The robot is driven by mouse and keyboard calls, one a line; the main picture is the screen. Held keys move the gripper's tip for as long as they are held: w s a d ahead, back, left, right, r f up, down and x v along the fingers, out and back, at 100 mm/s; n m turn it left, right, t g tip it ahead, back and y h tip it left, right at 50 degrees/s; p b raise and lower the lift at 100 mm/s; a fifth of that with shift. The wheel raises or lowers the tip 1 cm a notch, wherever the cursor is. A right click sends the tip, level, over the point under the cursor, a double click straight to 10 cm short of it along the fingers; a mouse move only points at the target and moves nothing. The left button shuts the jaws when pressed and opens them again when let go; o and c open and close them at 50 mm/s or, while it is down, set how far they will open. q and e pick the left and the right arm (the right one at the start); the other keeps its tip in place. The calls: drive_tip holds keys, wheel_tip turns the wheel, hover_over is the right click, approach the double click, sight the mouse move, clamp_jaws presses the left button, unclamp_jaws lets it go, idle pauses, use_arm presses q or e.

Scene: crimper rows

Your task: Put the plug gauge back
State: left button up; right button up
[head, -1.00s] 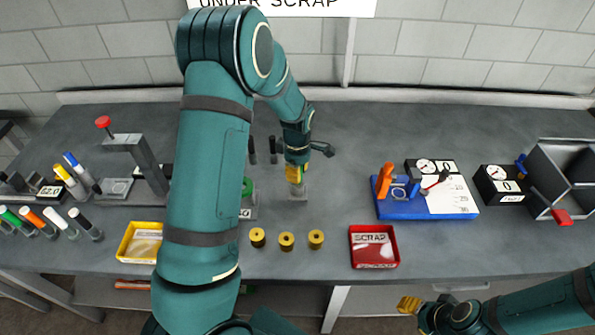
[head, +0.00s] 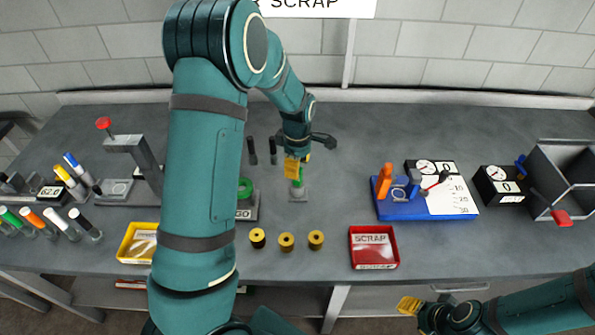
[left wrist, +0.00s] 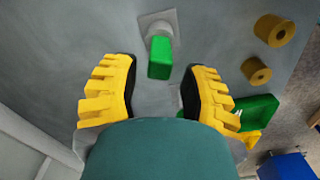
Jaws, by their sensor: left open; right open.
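The plug gauge, its green handle (left wrist: 160,57) upright, stands in a small grey stand (head: 299,196) on the bench. In the head view part of its green shows just under my left gripper (head: 294,168). In the left wrist view my left gripper (left wrist: 158,90) is open, with one yellow finger on either side and the handle ahead of the gap between them. No finger visibly touches the handle. My right gripper (head: 409,305) is open and empty at the bench's front, far from the stand.
Several yellow bushings (head: 286,241) stand in front of the stand. A red scrap tray (head: 374,263) and a blue fixture board (head: 400,209) lie to the right. Two dark pins stand behind.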

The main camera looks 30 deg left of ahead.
use_arm(q)
wheel_tip(320, 180, up, 9)
idle(0.3)
drive_tip(key=shift+f, duration=0.1)
idle(0.4)
